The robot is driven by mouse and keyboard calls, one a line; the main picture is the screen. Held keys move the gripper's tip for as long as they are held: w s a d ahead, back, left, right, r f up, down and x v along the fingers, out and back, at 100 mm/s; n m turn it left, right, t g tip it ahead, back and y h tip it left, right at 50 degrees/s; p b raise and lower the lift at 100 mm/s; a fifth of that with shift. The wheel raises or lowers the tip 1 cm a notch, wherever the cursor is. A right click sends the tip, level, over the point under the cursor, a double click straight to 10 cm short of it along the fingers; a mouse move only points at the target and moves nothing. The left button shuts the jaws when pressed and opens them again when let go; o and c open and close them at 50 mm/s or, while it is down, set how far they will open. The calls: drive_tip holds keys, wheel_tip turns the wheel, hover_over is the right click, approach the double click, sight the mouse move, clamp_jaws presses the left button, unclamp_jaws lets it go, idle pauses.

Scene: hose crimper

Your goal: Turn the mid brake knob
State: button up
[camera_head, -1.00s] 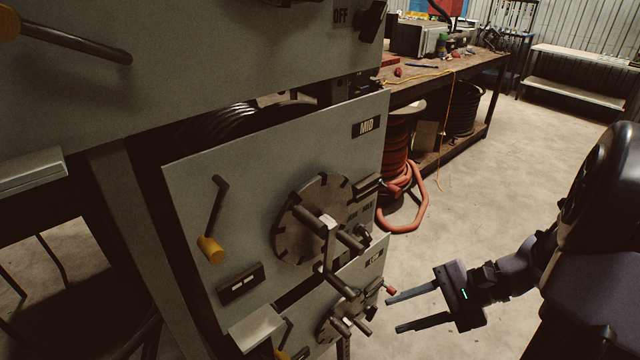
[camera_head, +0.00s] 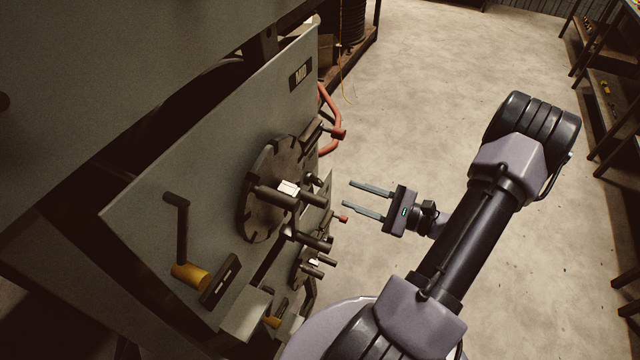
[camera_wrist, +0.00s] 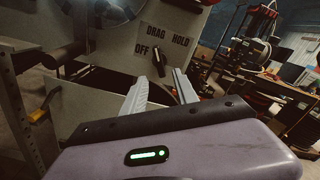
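The MID panel (camera_head: 150,205) faces right in the head view. In the wrist view, a black brake knob (camera_wrist: 158,64) sits among the labels OFF, DRAG and HOLD, ahead of my fingers. I cannot tell from that view alone which panel it belongs to. In the head view, the mid knob is hard to make out behind the wheel and crank handles. My gripper (camera_head: 348,198) is open and empty, its two fingers pointing left toward the panel. It also shows in the wrist view (camera_wrist: 160,82), fingers apart, with nothing between them. It appears clear of the panel.
A notched dark wheel (camera_head: 259,208) with crank handles projects from the MID panel. Red-tipped levers (camera_head: 338,133) (camera_head: 342,219) stick out near my gripper. A yellow-gripped crank (camera_head: 190,274) is lower left. A red hose (camera_head: 329,105) hangs behind.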

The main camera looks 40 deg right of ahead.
sight(321, 184)
drive_tip(key=b+x, duration=0.1)
drive_tip(key=x, duration=0.8)
drive_tip(key=shift+s, duration=0.1)
clamp_jaws()
